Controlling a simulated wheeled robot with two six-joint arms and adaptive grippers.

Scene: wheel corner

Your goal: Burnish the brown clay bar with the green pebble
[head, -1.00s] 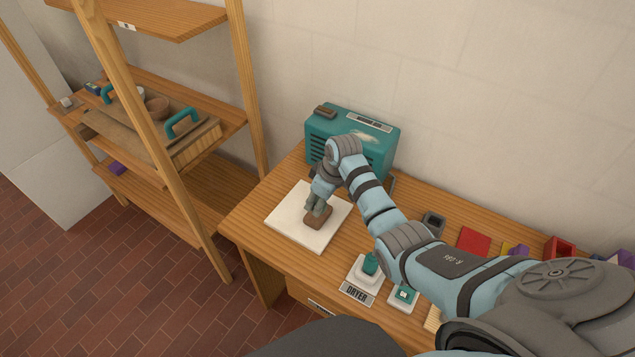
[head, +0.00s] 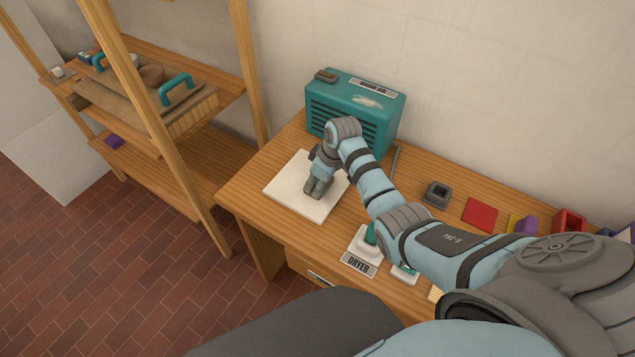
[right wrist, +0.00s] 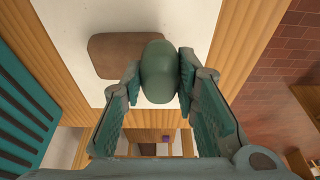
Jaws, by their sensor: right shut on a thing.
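My right gripper (head: 316,190) is over the white board (head: 286,196) on the table. In the right wrist view it (right wrist: 160,72) is shut on the green pebble (right wrist: 158,68), a dark green rounded stone between the two fingers. The brown clay bar (right wrist: 116,55) lies on the white board in that view, right beside the pebble and partly behind it. Whether the pebble touches the bar, I cannot tell. In the head view my gripper hides the bar and the pebble. My left gripper is not in view.
A teal dryer box (head: 355,108) stands at the back of the table. A lever on a white base with a DRYER plate (head: 358,264) is in front. A grey holder (head: 437,195) and red pad (head: 480,214) lie to the right. A wooden shelf (head: 215,160) stands at left.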

